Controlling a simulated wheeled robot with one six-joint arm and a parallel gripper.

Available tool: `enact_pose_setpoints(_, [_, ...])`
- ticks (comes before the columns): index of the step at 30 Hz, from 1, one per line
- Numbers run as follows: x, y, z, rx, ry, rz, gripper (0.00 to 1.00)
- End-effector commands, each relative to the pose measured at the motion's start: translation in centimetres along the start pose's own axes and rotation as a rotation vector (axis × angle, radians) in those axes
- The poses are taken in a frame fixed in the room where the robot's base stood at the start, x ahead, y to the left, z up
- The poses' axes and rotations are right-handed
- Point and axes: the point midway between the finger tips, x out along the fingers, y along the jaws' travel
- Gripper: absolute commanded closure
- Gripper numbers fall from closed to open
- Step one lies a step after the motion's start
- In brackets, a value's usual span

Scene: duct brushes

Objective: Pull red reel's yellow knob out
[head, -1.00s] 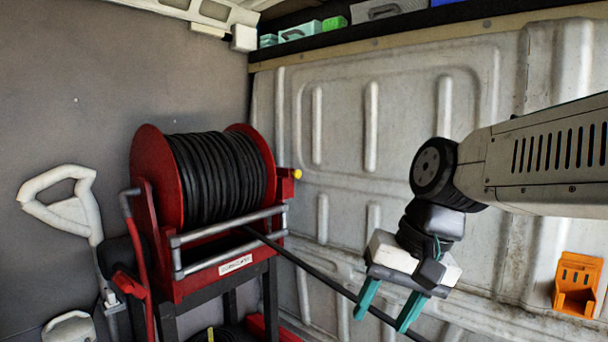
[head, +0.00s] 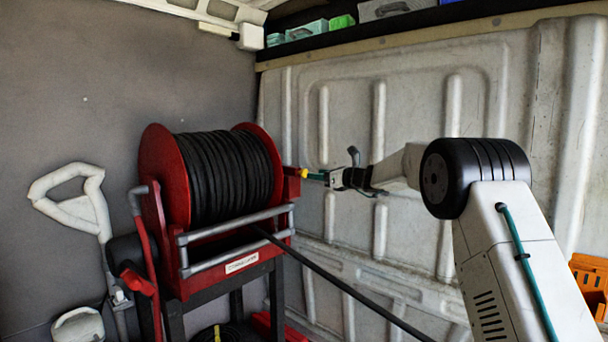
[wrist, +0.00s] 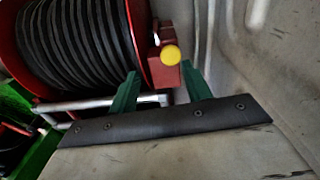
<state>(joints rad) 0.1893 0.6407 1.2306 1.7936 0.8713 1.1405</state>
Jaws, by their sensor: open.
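The red reel (head: 160,180) stands on the left in the head view, wound with black hose. Its yellow knob (head: 304,173) sticks out of a small red block on the reel's right side. In the wrist view the round yellow knob (wrist: 171,55) faces me, just past the fingertips and closer to the right finger. My gripper (head: 314,176) is open, its green fingers pointing left at the knob. In the wrist view nothing is between the fingers of my gripper (wrist: 160,68) except the view of the red block and frame behind. Whether a fingertip touches the knob I cannot tell.
A grey metal rail (head: 235,226) crosses the reel's front. A black hose (head: 340,284) runs down to the right. The ribbed van wall (head: 400,120) is close behind my arm. A white-handled shovel (head: 75,205) leans at left. An orange holder (head: 590,280) is at right.

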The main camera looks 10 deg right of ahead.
Motion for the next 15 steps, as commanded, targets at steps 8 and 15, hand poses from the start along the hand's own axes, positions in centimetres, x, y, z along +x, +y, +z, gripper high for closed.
enact_pose_setpoints(8, [2.5,-1.5,-0.6,0.063,-0.030,-0.026,0.51])
enact_pose_setpoints(15, [6.4,-1.6,-0.5,0.061,-0.029,-0.025,0.51])
